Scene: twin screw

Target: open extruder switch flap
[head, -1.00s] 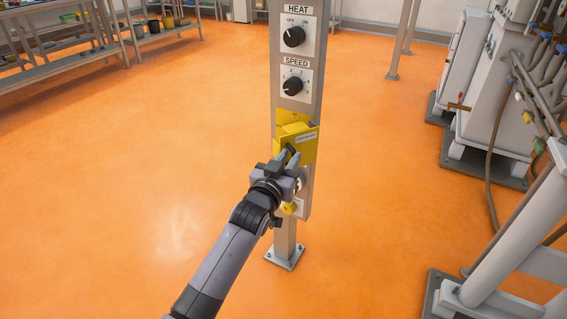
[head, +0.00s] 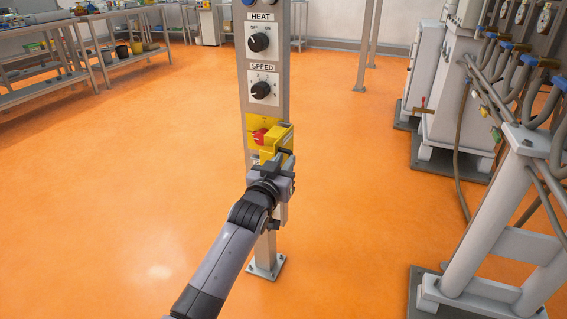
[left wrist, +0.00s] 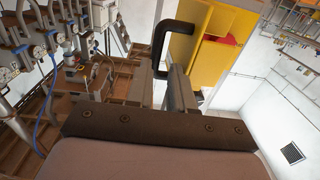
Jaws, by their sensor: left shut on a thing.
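The yellow switch flap (head: 281,137) on the grey post stands swung out to the right. A red switch (head: 259,136) on a yellow backing shows to the left of it. My left gripper (head: 283,160) is at the flap's outer face, shut on its black handle. In the left wrist view, the black handle (left wrist: 160,42) runs down between the fingers (left wrist: 162,78). The yellow flap (left wrist: 184,46) is behind it, and part of the red switch (left wrist: 229,40) shows past its edge. My right gripper is not in view.
The grey post (head: 268,245) carries the HEAT knob (head: 259,42) and SPEED knob (head: 260,90) above the flap. White machine frames with hoses (head: 490,210) stand at the right. Shelves (head: 95,65) stand at the far left. The orange floor between is clear.

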